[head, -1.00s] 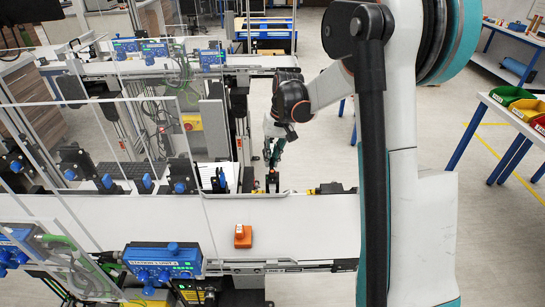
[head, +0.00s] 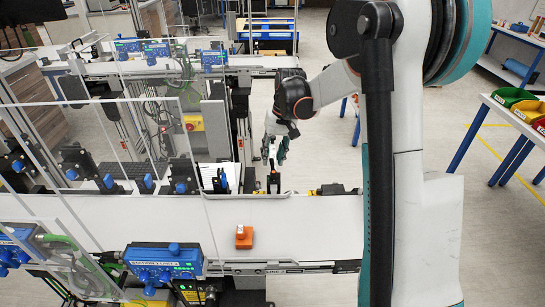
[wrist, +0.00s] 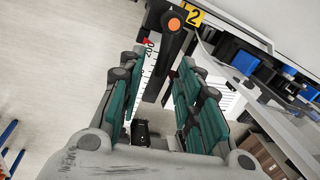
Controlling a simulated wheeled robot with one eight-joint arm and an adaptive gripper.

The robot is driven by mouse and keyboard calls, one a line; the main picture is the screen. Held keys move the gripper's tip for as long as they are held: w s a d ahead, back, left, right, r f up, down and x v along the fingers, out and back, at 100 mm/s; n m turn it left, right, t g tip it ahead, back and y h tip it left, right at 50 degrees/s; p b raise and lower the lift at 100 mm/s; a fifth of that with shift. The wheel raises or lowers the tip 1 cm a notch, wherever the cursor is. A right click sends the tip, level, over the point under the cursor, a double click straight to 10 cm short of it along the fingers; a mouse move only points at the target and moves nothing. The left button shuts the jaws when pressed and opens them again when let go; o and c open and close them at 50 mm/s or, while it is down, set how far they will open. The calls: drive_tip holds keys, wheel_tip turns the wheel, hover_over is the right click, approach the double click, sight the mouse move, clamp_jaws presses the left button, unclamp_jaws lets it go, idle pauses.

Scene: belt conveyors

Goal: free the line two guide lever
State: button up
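The line two guide lever shows in the wrist view as a black bar (wrist: 176,48) with an orange round knob. A yellow plate marked 2 (wrist: 191,16) is beside the knob. A white scale (wrist: 146,70) reading 200, with a red mark, runs along its left side. My gripper (wrist: 157,80) has its teal fingers apart, and the bar's lower part appears in the gap between them; no contact is visible. In the head view my gripper (head: 275,152) hangs just above a small black upright part (head: 273,183) at the conveyor's far edge.
The white belt conveyor (head: 330,218) crosses in front, with an orange block (head: 243,237) on it. Clear panels (head: 120,140) and blue-knobbed fixtures (head: 180,187) stand to the left. A second conveyor (head: 260,62) lies behind. Floor to the right is open before a bin table (head: 517,115).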

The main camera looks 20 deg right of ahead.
wheel_tip(320, 180, up, 11)
drive_tip(key=d, duration=0.2)
drive_tip(key=shift+s, duration=0.3)
drive_tip(key=shift+f, duration=0.1)
drive_tip(key=s+a+n+t+h+b, duration=0.25)
drive_tip(key=s+a+b, duration=0.35)
drive_tip(key=s, duration=0.8)
drive_tip(key=s+a+f+t+b, duration=0.1)
drive_tip(key=s+a+f+t, duration=0.1)
drive_tip(key=s+f, duration=0.2)
drive_tip(key=s+a+f+t+b, duration=0.2)
drive_tip(key=s+a+f, duration=0.1)
drive_tip(key=s, duration=0.6)
drive_tip(key=shift+a+f, duration=0.25)
drive_tip(key=shift+f, duration=0.35)
